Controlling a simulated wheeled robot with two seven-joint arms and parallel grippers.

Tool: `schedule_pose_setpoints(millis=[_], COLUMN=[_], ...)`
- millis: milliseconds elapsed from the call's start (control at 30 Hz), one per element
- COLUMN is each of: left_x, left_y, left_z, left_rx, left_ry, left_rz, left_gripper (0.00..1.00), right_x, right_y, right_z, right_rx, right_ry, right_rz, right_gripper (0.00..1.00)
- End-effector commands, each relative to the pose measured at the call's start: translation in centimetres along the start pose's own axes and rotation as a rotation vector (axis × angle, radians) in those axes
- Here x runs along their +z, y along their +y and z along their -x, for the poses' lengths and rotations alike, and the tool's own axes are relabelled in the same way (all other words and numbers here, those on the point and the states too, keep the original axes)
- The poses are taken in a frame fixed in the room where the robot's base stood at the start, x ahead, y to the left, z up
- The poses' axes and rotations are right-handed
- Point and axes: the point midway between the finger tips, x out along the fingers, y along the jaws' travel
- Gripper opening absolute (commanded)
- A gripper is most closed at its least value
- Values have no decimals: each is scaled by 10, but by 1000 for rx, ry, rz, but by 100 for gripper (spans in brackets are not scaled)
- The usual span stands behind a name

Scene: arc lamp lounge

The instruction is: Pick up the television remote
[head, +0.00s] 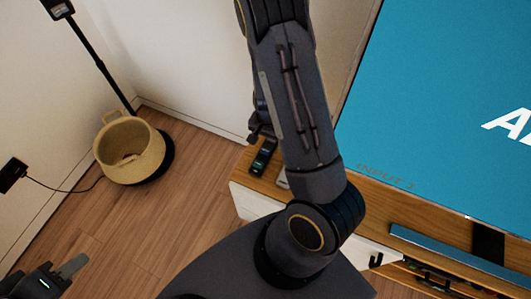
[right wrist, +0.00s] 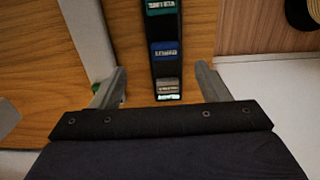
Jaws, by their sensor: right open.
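A slim black remote (head: 262,157) with coloured, lettered patches lies on the wooden top of the low TV cabinet (head: 242,181), near its left end. In the right wrist view the remote (right wrist: 166,28) runs lengthwise between the two fingers of my right gripper (right wrist: 160,70). That gripper is open, with a gap on both sides of the remote. In the head view my right arm hides most of that gripper. My left gripper (head: 66,272) is low at the left, away from the cabinet; its finger gap is not clear.
A pale bar-shaped object (right wrist: 91,40) lies left of the remote in the right wrist view. A woven basket (head: 130,150) stands on the floor; the wooden floor between is clear.

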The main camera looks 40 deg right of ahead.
Motion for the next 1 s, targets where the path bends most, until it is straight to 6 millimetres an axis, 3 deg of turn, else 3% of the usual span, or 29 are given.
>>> schedule_pose_setpoints(millis=[400, 700, 1000], left_x=[4, 4, 4], left_y=[-3, -3, -3], left_z=[-7, -7, -7], left_rx=[0, 0, 0], left_ry=[0, 0, 0], left_rz=[0, 0, 0], left_gripper=[36, 36, 36], right_x=[2, 2, 2], right_y=[-7, -8, -8], right_z=[-56, -60, -60], right_rx=[1, -2, -1], right_ry=[-3, -2, -2], right_rz=[-1, 1, 1], right_gripper=[69, 69, 31])
